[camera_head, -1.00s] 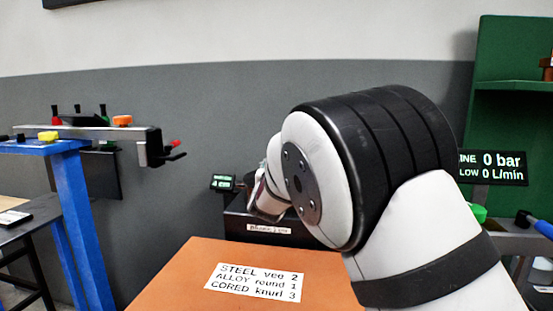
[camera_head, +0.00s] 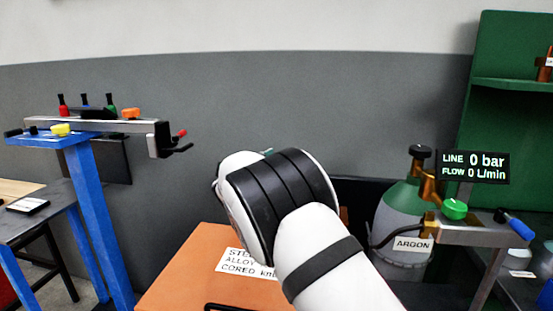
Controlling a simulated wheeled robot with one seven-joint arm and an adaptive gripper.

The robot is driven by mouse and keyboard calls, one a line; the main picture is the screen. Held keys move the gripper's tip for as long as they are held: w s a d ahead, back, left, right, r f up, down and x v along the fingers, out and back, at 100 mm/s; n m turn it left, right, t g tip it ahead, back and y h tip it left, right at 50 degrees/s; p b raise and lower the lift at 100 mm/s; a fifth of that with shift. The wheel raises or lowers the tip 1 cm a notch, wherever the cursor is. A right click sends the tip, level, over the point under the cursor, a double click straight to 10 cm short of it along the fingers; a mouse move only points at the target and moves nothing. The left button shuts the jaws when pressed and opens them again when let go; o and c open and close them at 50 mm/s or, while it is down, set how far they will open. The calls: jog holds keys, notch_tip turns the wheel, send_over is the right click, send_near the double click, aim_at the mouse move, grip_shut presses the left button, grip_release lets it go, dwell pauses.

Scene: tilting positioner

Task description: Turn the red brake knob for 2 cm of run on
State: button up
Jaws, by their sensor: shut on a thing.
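My arm covers the middle of the head view, and my gripper is hidden behind it. I cannot see what the gripper touches. No red brake knob can be made out for certain. The orange cabinet (camera_head: 185,268) is below and left of the arm, with a white label (camera_head: 232,262) partly covered by the arm. The dark unit behind the cabinet is mostly hidden by my arm.
A blue stand (camera_head: 88,205) at left carries a rail (camera_head: 95,124) with coloured handles and a red-tipped crank (camera_head: 180,142). At right are an argon cylinder (camera_head: 400,212), a green knob (camera_head: 454,209), a gauge display (camera_head: 474,167) reading 0 bar and green shelving (camera_head: 500,115).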

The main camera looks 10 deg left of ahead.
jog(key=shift+r, duration=0.2)
jog(key=o, duration=1.1)
jog(key=shift+f, duration=0.1)
jog(key=shift+o, duration=0.2)
jog(key=v, duration=1.2)
jog(key=shift+w, duration=0.1)
